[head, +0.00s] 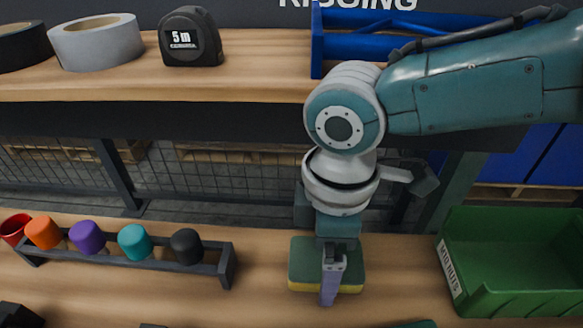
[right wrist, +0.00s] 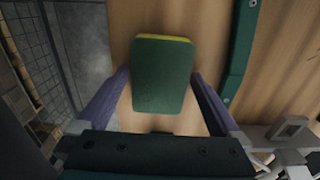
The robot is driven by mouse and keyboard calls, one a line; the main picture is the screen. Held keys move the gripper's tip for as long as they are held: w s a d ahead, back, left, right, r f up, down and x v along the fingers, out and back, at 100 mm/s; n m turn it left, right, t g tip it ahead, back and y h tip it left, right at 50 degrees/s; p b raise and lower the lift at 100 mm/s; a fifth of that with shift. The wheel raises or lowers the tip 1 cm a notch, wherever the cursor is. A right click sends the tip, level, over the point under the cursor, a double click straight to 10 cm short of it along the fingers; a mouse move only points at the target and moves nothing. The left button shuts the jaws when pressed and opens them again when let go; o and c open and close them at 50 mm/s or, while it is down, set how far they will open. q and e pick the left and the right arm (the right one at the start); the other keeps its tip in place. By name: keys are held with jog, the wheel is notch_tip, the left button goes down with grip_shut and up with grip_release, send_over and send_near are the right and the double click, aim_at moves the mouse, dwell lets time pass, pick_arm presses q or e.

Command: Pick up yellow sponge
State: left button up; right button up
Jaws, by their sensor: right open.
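The yellow sponge (head: 301,262) has a dark green top layer and a yellow lower layer. It lies flat on the wooden bench, green side up. In the right wrist view the sponge (right wrist: 163,75) sits between the two purple fingers. My right gripper (head: 330,290) points down over the sponge, and its arm hides part of the sponge in the head view. In the right wrist view the right gripper (right wrist: 161,84) is open, with a finger on each side of the sponge. I cannot tell whether the fingers touch it. My left gripper is not in view.
A green bin (head: 470,272) stands at right. A dark rack (head: 150,255) with several coloured cups is at left. The shelf above holds a tape measure (head: 190,37), tape rolls (head: 97,42) and a blue holder (head: 345,45). The bench between rack and sponge is clear.

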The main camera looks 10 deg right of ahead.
jog(key=shift+c, duration=0.2)
jog(key=c, duration=1.1)
jog(key=shift+r, duration=0.1)
jog(key=shift+r, duration=0.45)
jog(key=shift+r+p, duration=2.05)
jog(key=shift+r, duration=7.5)
